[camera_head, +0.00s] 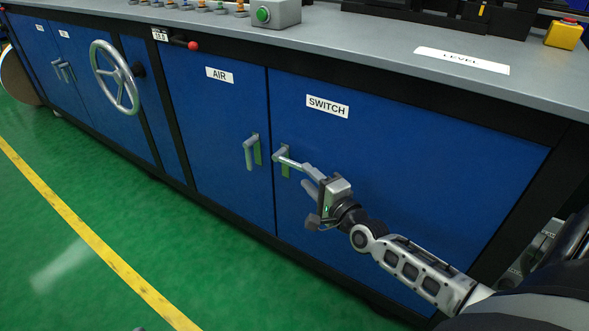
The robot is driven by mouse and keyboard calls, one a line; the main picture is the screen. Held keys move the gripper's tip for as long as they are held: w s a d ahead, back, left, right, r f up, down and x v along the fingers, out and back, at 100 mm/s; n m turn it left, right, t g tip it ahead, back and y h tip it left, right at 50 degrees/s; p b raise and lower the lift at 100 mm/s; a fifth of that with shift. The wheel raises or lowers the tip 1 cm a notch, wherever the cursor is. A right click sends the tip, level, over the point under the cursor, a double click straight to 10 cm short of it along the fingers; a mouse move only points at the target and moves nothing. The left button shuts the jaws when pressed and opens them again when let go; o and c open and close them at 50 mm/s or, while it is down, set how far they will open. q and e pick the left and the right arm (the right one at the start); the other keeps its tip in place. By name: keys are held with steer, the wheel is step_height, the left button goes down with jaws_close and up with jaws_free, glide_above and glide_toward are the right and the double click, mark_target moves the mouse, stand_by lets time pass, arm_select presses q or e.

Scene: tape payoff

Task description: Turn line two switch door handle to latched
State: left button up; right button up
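The blue switch door (420,165) bears a white SWITCH label and is closed flush with its frame. Its grey lever handle (288,161) sticks out sideways to the right from a green-marked plate (285,167) near the door's left edge. My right gripper (305,176) is just right of the handle, with its two fingers apart. The upper finger is at the handle's free end; I cannot tell whether they touch. Nothing shows between the fingers. My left gripper is out of view.
The AIR door (215,130) to the left has its handle (249,153) hanging down, close to the switch handle. A handwheel (114,78) and a red-knobbed lever (192,45) stick out further left. The grey worktop (365,45) overhangs above. The green floor in front is clear.

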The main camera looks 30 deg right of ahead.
mark_target(298, 169)
steer(key=w+b, duration=0.1)
steer(key=w, duration=0.5)
steer(key=shift+w+b, duration=0.3)
jaws_close()
